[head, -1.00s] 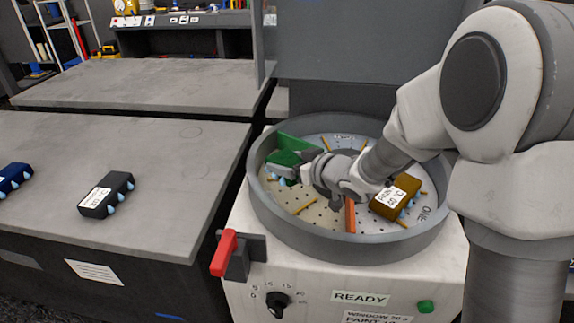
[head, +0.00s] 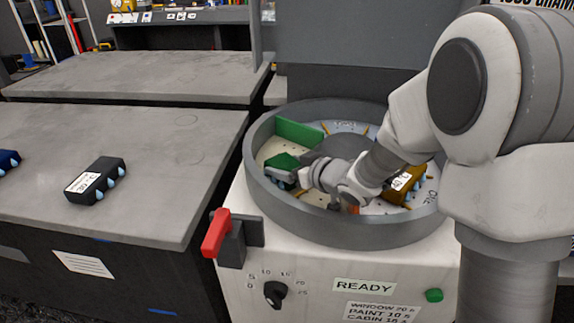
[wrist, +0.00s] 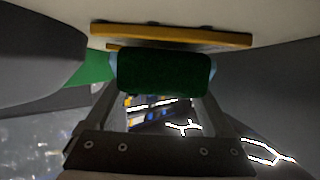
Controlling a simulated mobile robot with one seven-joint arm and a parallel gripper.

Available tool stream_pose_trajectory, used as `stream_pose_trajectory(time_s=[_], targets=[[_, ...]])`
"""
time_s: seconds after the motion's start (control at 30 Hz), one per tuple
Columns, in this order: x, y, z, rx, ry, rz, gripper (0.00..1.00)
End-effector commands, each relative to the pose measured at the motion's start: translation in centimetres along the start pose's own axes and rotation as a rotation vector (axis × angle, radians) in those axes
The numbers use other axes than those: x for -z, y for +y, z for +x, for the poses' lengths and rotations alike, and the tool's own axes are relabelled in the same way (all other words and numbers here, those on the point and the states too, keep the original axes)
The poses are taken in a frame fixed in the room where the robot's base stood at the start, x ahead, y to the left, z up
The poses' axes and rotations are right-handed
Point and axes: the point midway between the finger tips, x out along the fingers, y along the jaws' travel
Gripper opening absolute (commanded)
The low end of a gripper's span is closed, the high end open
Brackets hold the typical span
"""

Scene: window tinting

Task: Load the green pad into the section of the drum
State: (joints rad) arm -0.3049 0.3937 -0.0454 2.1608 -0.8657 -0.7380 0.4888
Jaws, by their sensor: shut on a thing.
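The green pad (head: 284,163) is a dark green block inside the round grey drum (head: 262,210), at its left side. My gripper (head: 296,173) is shut on it, reaching in from the right. In the wrist view the pad (wrist: 163,74) sits between the two fingers of my gripper (wrist: 160,95). A bright green divider (head: 299,132) stands just behind the pad in the drum. I cannot tell whether the pad touches the drum floor. My wrist hides the middle of the drum and part of an orange divider.
A yellow-brown pad (head: 404,184) with a white label lies at the drum's right. A black pad (head: 96,181) and a blue pad (head: 8,161) lie on the grey table (head: 150,215) at left. A red lever (head: 216,233) stands at the drum housing's front left.

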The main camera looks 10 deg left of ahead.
Motion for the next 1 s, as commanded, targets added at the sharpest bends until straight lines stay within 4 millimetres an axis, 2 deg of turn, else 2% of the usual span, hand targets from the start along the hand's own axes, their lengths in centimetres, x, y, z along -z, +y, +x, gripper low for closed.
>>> stream_pose_trajectory(time_s=[0.37,0.4,0.43,0.73,1.0], targets=[[-0.3,0.0,0.2,0.000,0.001,0.000,0.26],[-0.2,0.0,0.1,0.000,0.001,0.000,0.94],[-0.2,0.0,0.1,0.000,0.001,0.000,1.00],[0.0,0.0,0.0,0.000,0.000,0.000,1.00],[2.6,0.0,-1.1,0.000,0.001,0.000,1.00]])
